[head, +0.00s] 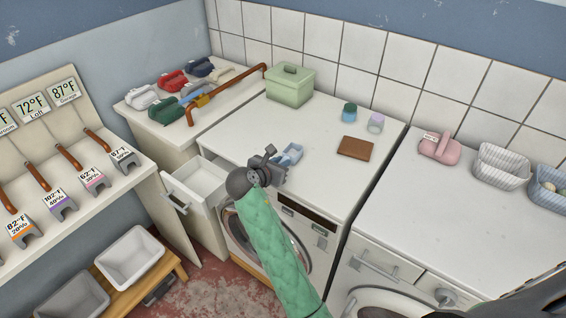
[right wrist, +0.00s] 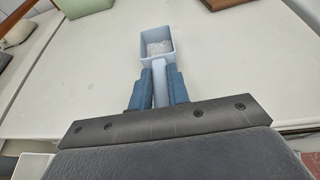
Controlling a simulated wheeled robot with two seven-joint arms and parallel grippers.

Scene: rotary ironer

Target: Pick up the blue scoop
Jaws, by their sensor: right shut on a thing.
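The light blue scoop (head: 290,153) is at the front part of the white washing machine's top (head: 330,115). In the right wrist view the scoop (right wrist: 157,62) has a square open cup with pale, powder-like contents, and its handle points back toward me. My right gripper (head: 276,163) reaches in over the machine's front edge. Its two blue fingers (right wrist: 159,78) are shut on the handle, one on each side. I cannot tell whether the scoop touches the top or is just above it. My left gripper is not in view.
A green lidded box (head: 290,88), two small jars (head: 349,112) and a brown wallet-like pad (head: 355,148) stand farther back on the same top. An open drawer (head: 197,186) is at the left. A pink container (head: 440,149) and baskets (head: 502,166) are at the right.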

